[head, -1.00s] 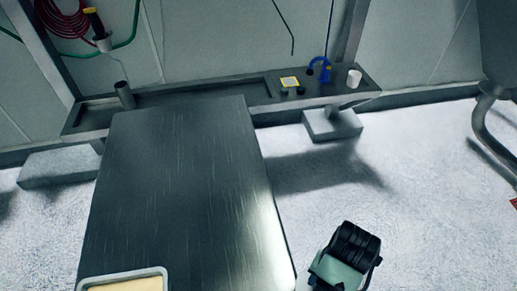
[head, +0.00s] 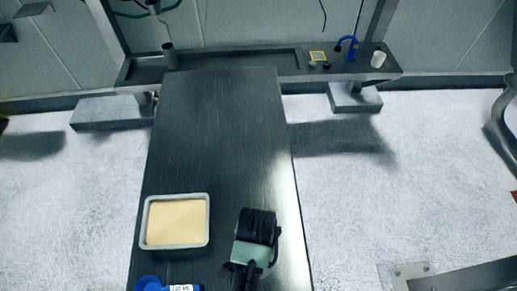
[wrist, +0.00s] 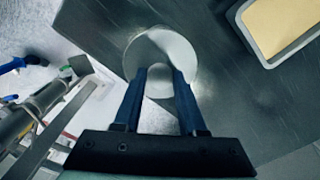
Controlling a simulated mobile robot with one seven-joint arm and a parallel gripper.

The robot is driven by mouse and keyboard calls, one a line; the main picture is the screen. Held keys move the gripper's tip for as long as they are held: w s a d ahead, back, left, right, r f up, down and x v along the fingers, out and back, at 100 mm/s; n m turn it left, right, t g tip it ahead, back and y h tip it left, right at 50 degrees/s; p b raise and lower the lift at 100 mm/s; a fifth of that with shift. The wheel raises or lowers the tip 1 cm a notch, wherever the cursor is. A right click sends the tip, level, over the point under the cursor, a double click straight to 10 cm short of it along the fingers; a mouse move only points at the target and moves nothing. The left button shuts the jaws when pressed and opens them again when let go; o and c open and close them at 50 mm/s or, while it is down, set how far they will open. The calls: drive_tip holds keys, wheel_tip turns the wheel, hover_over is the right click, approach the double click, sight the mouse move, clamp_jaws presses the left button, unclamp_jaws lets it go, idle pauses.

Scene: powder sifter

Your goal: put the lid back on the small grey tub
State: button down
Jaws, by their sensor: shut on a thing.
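In the wrist view, my gripper (wrist: 160,75) has its two dark blue fingers closed down over a pale grey round thing (wrist: 162,40), which looks like the lid. Its rim shows beyond and on both sides of the fingers. It is above or on the dark metal tabletop, and I cannot tell which. I cannot make out the small grey tub as a separate thing; it may be hidden beneath. In the head view my own arm hides the fingers and what they hold.
A grey tray (head: 146,222) of pale yellow powder stands on the metal table (head: 222,120); it also shows in the wrist view (wrist: 240,25). A blue item with a white label (head: 153,285) is at the near edge. A shelf (head: 235,72) with small items lies beyond.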

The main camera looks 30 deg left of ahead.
drive_tip(key=shift+w+a+f, duration=0.15)
drive_tip(key=shift+f, duration=1.4)
drive_tip(key=shift+f+b, duration=0.8)
drive_tip(key=shift+f, duration=0.85)
drive_tip(key=shift+p, duration=0.55)
drive_tip(key=shift+f, duration=0.15)
idle(0.4)
unclamp_jaws()
idle(0.4)
drive_tip(key=shift+r, duration=3.5)
drive_tip(key=shift+c, duration=0.3)
